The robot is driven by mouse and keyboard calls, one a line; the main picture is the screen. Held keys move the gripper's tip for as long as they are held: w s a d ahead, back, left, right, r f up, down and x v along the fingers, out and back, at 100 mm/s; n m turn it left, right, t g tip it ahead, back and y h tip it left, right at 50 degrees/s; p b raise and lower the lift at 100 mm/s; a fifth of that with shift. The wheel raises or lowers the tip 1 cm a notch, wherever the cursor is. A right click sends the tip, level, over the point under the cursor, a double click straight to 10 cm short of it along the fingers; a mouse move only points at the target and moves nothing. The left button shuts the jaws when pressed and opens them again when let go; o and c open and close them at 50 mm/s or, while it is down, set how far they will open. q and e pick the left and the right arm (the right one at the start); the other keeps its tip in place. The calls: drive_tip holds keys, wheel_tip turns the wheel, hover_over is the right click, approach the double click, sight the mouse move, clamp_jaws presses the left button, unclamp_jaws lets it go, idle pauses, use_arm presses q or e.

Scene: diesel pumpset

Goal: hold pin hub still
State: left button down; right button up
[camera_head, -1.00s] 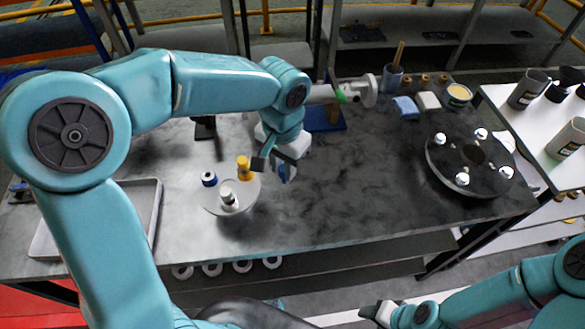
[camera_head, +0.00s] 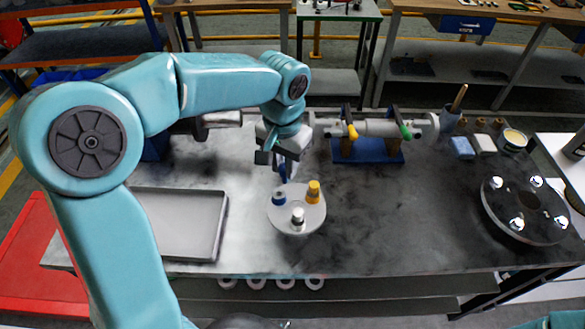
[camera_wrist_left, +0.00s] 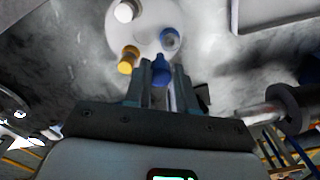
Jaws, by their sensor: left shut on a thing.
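A round pale grey hub (camera_head: 310,214) lies on the table, with a yellow pin (camera_head: 313,190), a white pin (camera_head: 297,215) and a blue pin with a pale ring (camera_head: 278,197) standing on it. My left gripper (camera_head: 284,172) is at the hub's far edge, between the blue and yellow pins. In the left wrist view its fingers (camera_wrist_left: 163,72) are shut on another blue pin (camera_wrist_left: 160,68). That pin is by the hub's rim (camera_wrist_left: 118,34); its foot is hidden, so I cannot tell whether it touches. My right gripper is out of view.
A grey tray (camera_head: 218,225) lies left of the hub. A blue stand with a horizontal cylinder (camera_head: 375,128) is behind right. A dark disc (camera_head: 548,222) with several silver knobs is far right. Sponges (camera_head: 462,147) and a pot sit behind it. The table's middle right is clear.

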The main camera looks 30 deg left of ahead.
use_arm(q)
drive_tip(key=shift+a+r+n+p, duration=0.35)
drive_tip(key=shift+a+r, duration=0.3)
drive_tip(key=shift+a, duration=0.25)
